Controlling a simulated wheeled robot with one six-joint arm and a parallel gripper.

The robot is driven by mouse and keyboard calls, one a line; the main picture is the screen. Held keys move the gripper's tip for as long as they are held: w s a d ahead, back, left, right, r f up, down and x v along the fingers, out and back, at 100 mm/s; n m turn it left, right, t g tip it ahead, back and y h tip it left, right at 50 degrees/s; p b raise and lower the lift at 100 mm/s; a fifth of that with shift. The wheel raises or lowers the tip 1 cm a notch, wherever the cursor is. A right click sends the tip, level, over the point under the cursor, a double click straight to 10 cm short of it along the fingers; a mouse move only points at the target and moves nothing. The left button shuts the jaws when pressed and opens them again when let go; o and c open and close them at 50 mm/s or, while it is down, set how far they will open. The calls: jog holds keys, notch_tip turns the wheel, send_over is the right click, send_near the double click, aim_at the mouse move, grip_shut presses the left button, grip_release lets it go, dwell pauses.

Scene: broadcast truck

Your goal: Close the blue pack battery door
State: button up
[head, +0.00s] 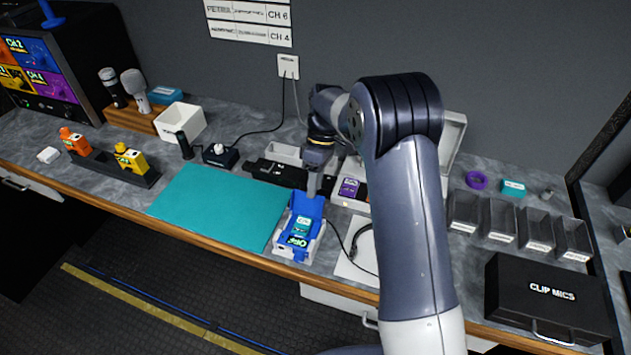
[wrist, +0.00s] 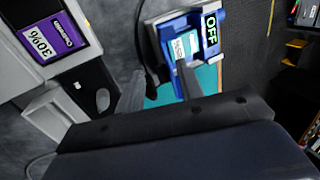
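The blue pack (head: 299,242) sits at the table's front edge, right of the teal mat. It has a white lower body, a display reading OFF and a teal battery in its bay. Its blue battery door (head: 307,204) appears open and raised at the back, close under my gripper (head: 315,185). In the wrist view the pack (wrist: 212,48) is at upper centre. My gripper (wrist: 158,88) shows two separated dark fingers with nothing visible between them. The right finger overlaps the pack's near side; I cannot tell whether it touches the door.
The teal mat (head: 215,208) is clear. A purple-labelled battery reading 30% (wrist: 55,38) sits in a white unit behind the pack. A cable and white sheet (head: 355,262) lie right of it.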

jog(key=shift+s+a+f, duration=0.1)
jog(key=shift+a, duration=0.1)
jog(key=shift+d, duration=0.1)
jog(key=shift+c, duration=0.4)
grip_shut()
